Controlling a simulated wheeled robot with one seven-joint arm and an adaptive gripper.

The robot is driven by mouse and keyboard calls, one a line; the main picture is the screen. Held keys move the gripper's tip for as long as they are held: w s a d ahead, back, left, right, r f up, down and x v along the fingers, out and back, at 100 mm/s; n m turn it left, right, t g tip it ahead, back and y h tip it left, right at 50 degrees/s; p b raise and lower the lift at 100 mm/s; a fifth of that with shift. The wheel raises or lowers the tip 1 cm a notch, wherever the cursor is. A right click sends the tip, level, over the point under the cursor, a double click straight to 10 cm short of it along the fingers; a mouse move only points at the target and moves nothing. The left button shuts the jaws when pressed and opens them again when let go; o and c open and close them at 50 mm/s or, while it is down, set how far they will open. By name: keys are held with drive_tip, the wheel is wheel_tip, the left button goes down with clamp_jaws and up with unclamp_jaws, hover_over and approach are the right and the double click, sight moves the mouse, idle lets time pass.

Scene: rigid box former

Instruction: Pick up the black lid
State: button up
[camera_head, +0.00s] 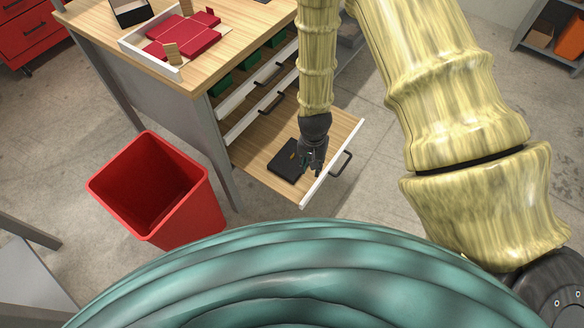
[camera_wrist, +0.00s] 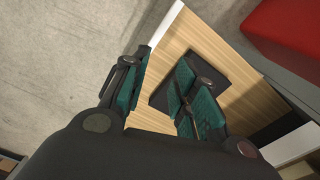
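The black lid (camera_head: 284,162) lies flat in the open bottom drawer (camera_head: 255,143), near its white front. My gripper (camera_head: 311,164) points down at the right edge of the lid in the head view and covers part of it. In the wrist view, my gripper (camera_wrist: 160,84) is open, with a wide gap between its teal-padded fingers. The lid (camera_wrist: 213,62) shows behind and around the right finger there, and drawer wood shows between the fingers. Nothing is held. I cannot tell whether a finger touches the lid.
The drawer's white front panel (camera_head: 333,166) and black handle (camera_head: 342,162) stand close to the right of my gripper. A red bin (camera_head: 160,190) stands left of the drawer. The wooden workbench (camera_head: 100,25) above carries a white tray (camera_head: 140,54) with red box pieces.

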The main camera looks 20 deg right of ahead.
sight(292, 155)
drive_tip(key=w+a+m+b, duration=0.2)
drive_tip(key=w+m+b, duration=0.2)
drive_tip(key=w+b, duration=0.6)
drive_tip(key=f, duration=0.3)
drive_tip(key=w+f, duration=0.1)
drive_tip(key=f, duration=0.2)
drive_tip(key=w+f, duration=0.1)
drive_tip(key=f, duration=0.2)
drive_tip(key=shift+a+f+p, duration=0.3)
drive_tip(key=shift+a+p, duration=0.05)
drive_tip(key=shift+p, duration=0.05)
clamp_jaws()
